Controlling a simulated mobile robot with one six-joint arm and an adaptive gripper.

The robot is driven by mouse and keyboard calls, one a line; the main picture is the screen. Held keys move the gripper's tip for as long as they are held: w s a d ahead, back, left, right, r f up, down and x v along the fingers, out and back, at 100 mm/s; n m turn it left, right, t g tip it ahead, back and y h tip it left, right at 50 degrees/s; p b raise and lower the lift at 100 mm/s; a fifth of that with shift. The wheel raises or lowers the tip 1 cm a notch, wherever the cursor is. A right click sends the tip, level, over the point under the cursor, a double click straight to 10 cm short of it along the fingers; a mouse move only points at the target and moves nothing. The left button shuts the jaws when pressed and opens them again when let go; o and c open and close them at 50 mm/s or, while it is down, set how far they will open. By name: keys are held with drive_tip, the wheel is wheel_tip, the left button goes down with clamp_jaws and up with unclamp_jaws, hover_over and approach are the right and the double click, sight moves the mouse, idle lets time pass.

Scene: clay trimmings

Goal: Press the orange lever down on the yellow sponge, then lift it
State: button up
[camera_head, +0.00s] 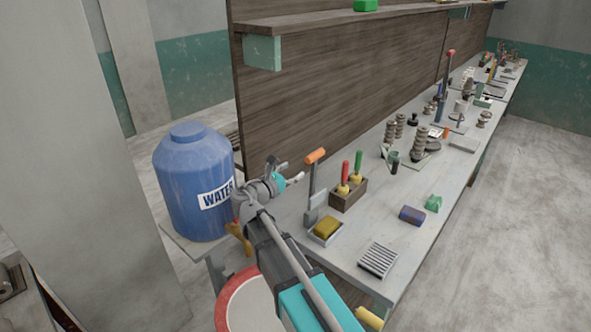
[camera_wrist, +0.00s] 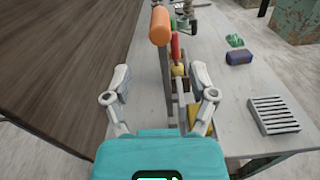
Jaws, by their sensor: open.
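The lever has an orange handle (camera_head: 315,156) on top of a grey upright arm and stands raised at the near end of the workbench. It also shows in the wrist view (camera_wrist: 160,27), with its arm running down between my fingers in the picture. The yellow sponge (camera_head: 327,228) lies in a small grey tray at the lever's foot. My gripper (camera_head: 283,172) is open, left of the lever handle in the head view. In the wrist view its two fingers (camera_wrist: 160,84) are spread apart with nothing gripped. The sponge is mostly hidden there.
A wooden box (camera_head: 348,195) with red- and green-handled tools stands right of the lever. A ribbed grey block (camera_head: 378,260), a blue-brown roll (camera_head: 412,215) and a green piece (camera_head: 433,203) lie on the workbench (camera_head: 400,240). A blue water barrel (camera_head: 190,180) stands left.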

drive_tip(key=shift+c, duration=0.3)
